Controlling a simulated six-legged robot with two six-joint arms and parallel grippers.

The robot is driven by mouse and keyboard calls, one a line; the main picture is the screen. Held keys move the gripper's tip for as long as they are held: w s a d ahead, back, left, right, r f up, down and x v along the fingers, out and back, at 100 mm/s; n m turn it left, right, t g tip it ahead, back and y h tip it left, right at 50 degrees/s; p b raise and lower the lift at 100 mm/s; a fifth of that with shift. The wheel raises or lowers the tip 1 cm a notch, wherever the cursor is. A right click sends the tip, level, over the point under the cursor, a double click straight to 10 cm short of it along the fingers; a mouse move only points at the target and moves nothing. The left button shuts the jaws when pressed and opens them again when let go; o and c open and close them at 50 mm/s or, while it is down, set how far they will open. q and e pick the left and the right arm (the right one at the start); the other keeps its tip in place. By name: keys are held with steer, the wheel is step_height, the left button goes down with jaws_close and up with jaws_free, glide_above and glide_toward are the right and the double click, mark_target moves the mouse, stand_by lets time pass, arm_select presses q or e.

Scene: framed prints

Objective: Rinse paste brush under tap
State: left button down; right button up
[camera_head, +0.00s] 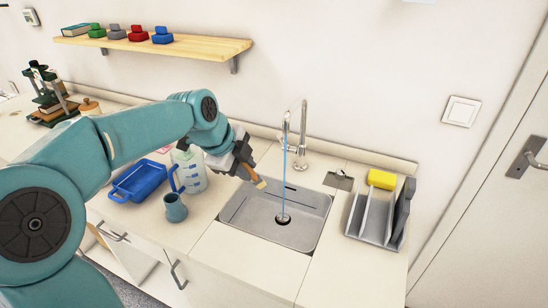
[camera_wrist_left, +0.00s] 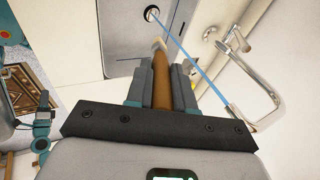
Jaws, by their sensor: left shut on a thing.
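My left gripper (camera_head: 240,166) is shut on the wooden handle of the paste brush (camera_head: 256,178), above the left back edge of the sink (camera_head: 305,199). In the left wrist view the brush (camera_wrist_left: 161,75) points away between the fingers of my left gripper (camera_wrist_left: 160,88), its pale bristle end towards the drain. The tap (camera_head: 302,125) stands behind the sink. A thin blue stream of water (camera_head: 284,165) falls from it to the drain; it also shows in the left wrist view (camera_wrist_left: 190,55). The brush is left of the stream and apart from it. My right gripper is not in view.
A blue tray (camera_head: 137,183), a small blue-grey jug (camera_head: 175,208) and a clear bottle (camera_head: 191,172) stand left of the sink. The counter (camera_head: 245,255) in front of the sink is clear.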

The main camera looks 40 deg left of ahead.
arm_select(q)
steer(key=s+r, duration=0.4)
steer(key=s, duration=0.1)
stand_by(0.4)
steer(key=shift+a, duration=0.1)
